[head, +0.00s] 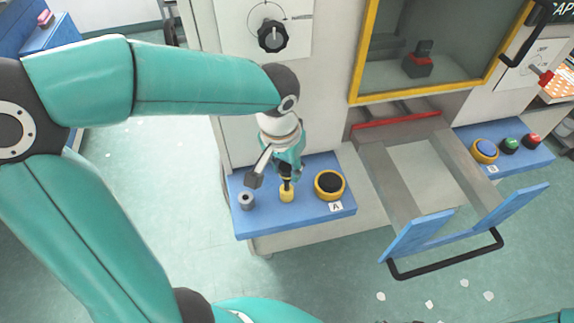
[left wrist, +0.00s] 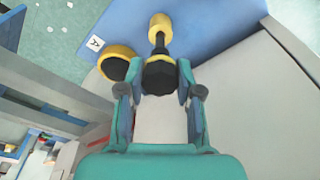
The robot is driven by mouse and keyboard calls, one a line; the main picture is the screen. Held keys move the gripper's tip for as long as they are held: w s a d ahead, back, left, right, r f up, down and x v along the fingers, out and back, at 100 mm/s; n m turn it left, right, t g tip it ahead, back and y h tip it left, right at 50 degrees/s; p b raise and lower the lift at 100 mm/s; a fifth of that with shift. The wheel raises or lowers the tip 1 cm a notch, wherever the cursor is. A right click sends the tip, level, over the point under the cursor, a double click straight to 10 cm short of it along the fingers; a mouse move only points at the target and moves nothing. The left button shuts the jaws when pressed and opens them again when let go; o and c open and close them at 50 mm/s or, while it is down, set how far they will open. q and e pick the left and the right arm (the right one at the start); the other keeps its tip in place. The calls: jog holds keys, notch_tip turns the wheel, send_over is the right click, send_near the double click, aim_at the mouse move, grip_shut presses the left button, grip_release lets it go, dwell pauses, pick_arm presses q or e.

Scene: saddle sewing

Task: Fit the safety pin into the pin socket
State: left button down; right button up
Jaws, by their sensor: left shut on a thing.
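The safety pin (head: 286,183) has a black grip, a dark shaft and a yellow collar. My left gripper (head: 287,171) is shut on its grip from above, over the blue panel marked A. In the left wrist view the black grip of the pin (left wrist: 159,76) sits between both fingers. A short yellow cylinder (left wrist: 161,25) shows at the far end of the shaft, against the panel. I cannot tell whether it is part of the pin or fixed to the panel. A grey hollow cylinder (head: 246,201), perhaps the pin socket, stands left of it. My right gripper is not in view.
A black button with a yellow ring (head: 330,185) is right of the pin on the blue panel (head: 268,225). An open drawer frame with a black handle (head: 447,262) juts out farther right. A black knob (head: 272,36) is on the cabinet front above.

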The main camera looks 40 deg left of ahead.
pick_arm(q)
jog(key=shift+f+b, duration=1.9)
jog(key=shift+f, duration=0.15)
jog(key=c, duration=0.7)
grip_release()
jog(key=shift+r, duration=0.15)
notch_tip(320, 180, up, 12)
jog(key=s, duration=0.1)
jog(key=shift+s+f, duration=0.25)
jog(key=shift+s, duration=0.15)
